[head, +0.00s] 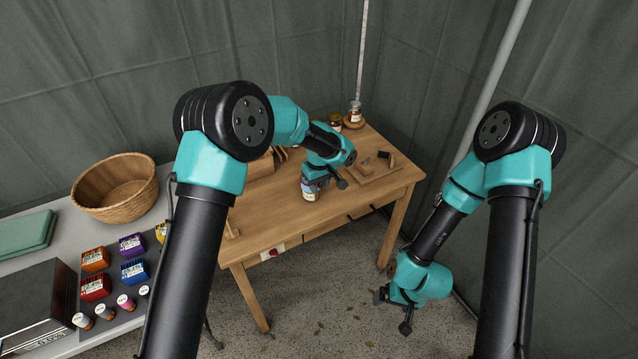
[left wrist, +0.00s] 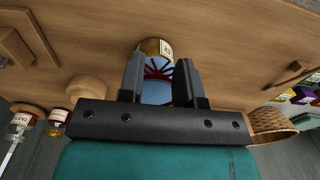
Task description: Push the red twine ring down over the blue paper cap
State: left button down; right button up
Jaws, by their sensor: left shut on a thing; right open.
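A jar (head: 310,195) with a pale label stands near the table's front edge, under my left gripper (head: 322,180). In the left wrist view the jar's label (left wrist: 165,49) shows beyond the fingertips. The blue paper cap (left wrist: 157,93) is between the fingers, on the jar's near end. The red twine ring (left wrist: 157,70) shows as red strands at the cap, between the fingertips of my left gripper (left wrist: 159,76), which is shut on it. How far down the ring sits all round is hidden by the fingers. My right gripper (head: 393,312) is open and empty, low beside the table.
A wooden board with a dark block (head: 384,156) lies right of the jar. Jars (head: 355,112) stand at the table's back corner, one on a round wooden stand. A wicker basket (head: 115,188) and several coloured boxes (head: 95,288) are on the grey side table.

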pick_arm(q)
jog(key=shift+f, duration=0.6)
dwell(0.3)
jog(key=c, duration=0.7)
grip_release()
notch_tip(320, 180, up, 17)
jog(key=shift+s+d+r, duration=0.1)
jog(key=shift+s+r, duration=0.05)
jog(key=shift+r, duration=0.05)
dwell(0.7)
